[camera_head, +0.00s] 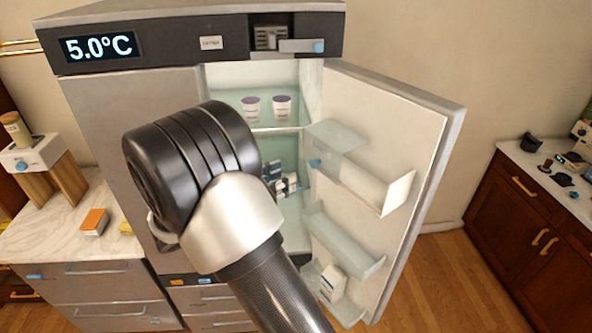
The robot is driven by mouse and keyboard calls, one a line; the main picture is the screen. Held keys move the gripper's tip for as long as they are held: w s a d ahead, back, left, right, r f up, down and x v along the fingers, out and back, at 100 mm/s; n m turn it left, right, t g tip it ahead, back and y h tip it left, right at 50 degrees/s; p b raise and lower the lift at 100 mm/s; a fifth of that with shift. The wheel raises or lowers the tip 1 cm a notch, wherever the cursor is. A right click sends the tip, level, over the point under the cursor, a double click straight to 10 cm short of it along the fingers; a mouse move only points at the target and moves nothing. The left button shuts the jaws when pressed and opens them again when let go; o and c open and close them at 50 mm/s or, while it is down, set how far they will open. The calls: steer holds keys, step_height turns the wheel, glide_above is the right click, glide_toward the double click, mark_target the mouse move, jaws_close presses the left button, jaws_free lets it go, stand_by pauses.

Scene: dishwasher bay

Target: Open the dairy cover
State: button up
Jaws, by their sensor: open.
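The dairy cover (337,135) is a translucent pale-green flap over the top bin on the inside of the open fridge door. It looks lowered. Its small blue knob (315,163) is at the left end of the flap's lower edge. My gripper (293,184) shows only in part, as small grey and dark pieces past my arm's large black joint. It is open, just left of and slightly below the knob. I cannot see contact with the knob. The rest of the gripper is hidden behind my arm.
The fridge door (440,130) stands wide open to the right. Two white tubs with purple lids (282,106) stand on an inner shelf. Lower door bins (342,245) hold a white carton (331,280). Counters flank the fridge, with open floor at right.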

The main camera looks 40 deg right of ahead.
steer(key=a, duration=0.3)
steer(key=shift+d, duration=0.1)
stand_by(0.3)
steer(key=s+a+f+m+g+y+b, duration=0.1)
steer(key=s+f+m+y+b, duration=0.45)
steer(key=s+b, duration=0.2)
steer(key=s+a+f+m+g+y+b, duration=0.1)
steer(key=s+f+m+y+b, duration=0.4)
steer(key=s, duration=0.4)
steer(key=s+a+f+m+t+y+b, duration=0.3)
steer(key=a+f+b, duration=0.3)
steer(key=s+a+f+m+t+y+b, duration=0.3)
steer(key=a+f+m+t+y+b, duration=0.1)
steer(key=a+f+b, duration=0.3)
steer(key=shift+a+f, duration=0.25)
